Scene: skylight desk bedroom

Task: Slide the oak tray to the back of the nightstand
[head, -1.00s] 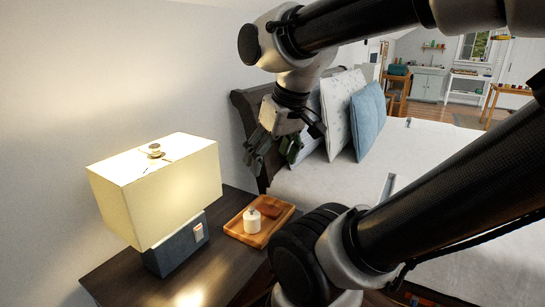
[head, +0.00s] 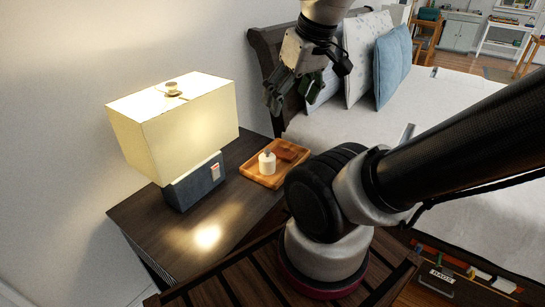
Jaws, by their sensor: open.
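The oak tray (head: 256,181) lies on the dark nightstand (head: 232,228), right of the lamp and close to my arm's base. A small white lidded jar (head: 267,164) and a flat reddish-brown item (head: 288,153) are in the tray. My gripper (head: 289,103) is open and empty, fingers pointing down. It hangs in the air beyond the tray, in front of the bed's headboard, and touches nothing that I can see. My arm's shoulder stands close to the tray's right side and may cover a little of the nightstand there.
A lit lamp (head: 172,125) with a cream box shade and dark base (head: 196,183) stands left of the tray. The bed (head: 360,115) with pillows (head: 368,60) and a dark headboard (head: 268,50) lies beyond. The nightstand's near left part is bare.

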